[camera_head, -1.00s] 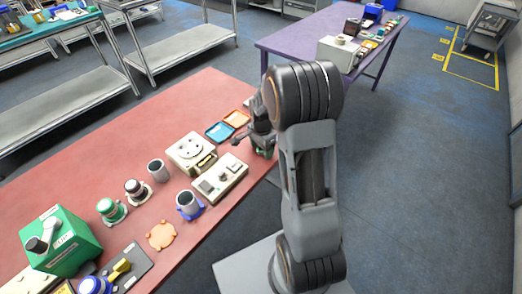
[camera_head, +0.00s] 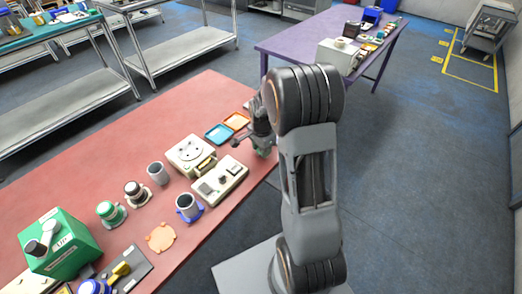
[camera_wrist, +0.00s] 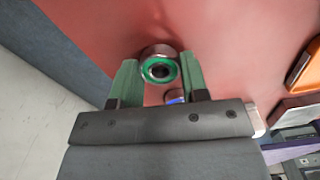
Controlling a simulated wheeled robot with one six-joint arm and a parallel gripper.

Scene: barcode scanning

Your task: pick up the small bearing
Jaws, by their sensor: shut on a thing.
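A small metal bearing with a green ring (camera_wrist: 160,69) is between the green fingers of my gripper (camera_wrist: 158,75) in the wrist view. The fingers are shut on it, over the red table. A second small round part with a blue face (camera_wrist: 175,96) is behind it, nearer the palm in the picture and partly hidden by the gripper. In the head view my gripper (camera_head: 262,146) is low at the right edge of the table, and the bearing cannot be made out there.
The red table (camera_head: 120,150) holds blue (camera_head: 219,134) and orange (camera_head: 237,120) trays just left of my gripper. Cream devices (camera_head: 220,181), cups and a green box (camera_head: 62,244) stand nearer the front. A purple table (camera_head: 300,40) stands behind, with floor between.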

